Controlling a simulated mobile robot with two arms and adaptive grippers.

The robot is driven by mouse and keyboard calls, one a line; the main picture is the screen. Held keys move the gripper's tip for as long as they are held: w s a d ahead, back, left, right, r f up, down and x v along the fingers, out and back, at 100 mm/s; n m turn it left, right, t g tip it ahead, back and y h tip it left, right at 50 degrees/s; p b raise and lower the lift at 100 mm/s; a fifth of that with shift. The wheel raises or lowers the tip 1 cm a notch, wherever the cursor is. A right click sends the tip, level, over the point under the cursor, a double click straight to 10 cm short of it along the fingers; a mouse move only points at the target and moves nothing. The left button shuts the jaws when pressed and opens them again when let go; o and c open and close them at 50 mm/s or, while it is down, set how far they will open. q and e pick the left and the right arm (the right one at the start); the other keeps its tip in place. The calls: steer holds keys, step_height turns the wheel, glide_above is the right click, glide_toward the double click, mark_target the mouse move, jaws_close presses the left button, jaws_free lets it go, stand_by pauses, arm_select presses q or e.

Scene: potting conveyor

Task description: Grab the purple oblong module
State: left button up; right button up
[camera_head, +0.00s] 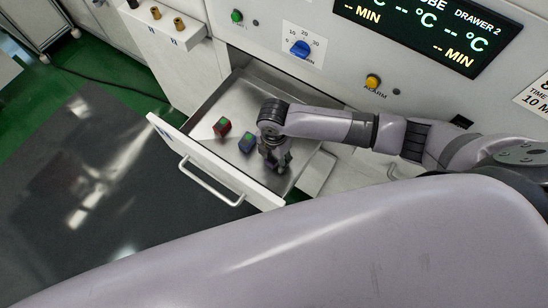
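The open metal drawer (213,104) holds a red module (222,126) with a green patch on top. A dark blue block-shaped module (247,143) with a green patch lies to its right. I see no clearly purple oblong module; one may be hidden under my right gripper. My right gripper (278,166) points down into the drawer, just right of the blue module and apart from it. Its fingertips are small and dark, so I cannot tell whether it is open, shut or holding something. My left gripper is not in view.
The drawer's white front (172,136) has a bar handle (208,184). Behind stands a white panel with a blue knob (300,49), a yellow alarm button (373,81) and a display (430,25). The drawer's left part is bare. A dark mat (80,190) covers the floor at left.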

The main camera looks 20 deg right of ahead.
jaws_close()
stand_by(0.4)
steer(key=shift+r, duration=0.1)
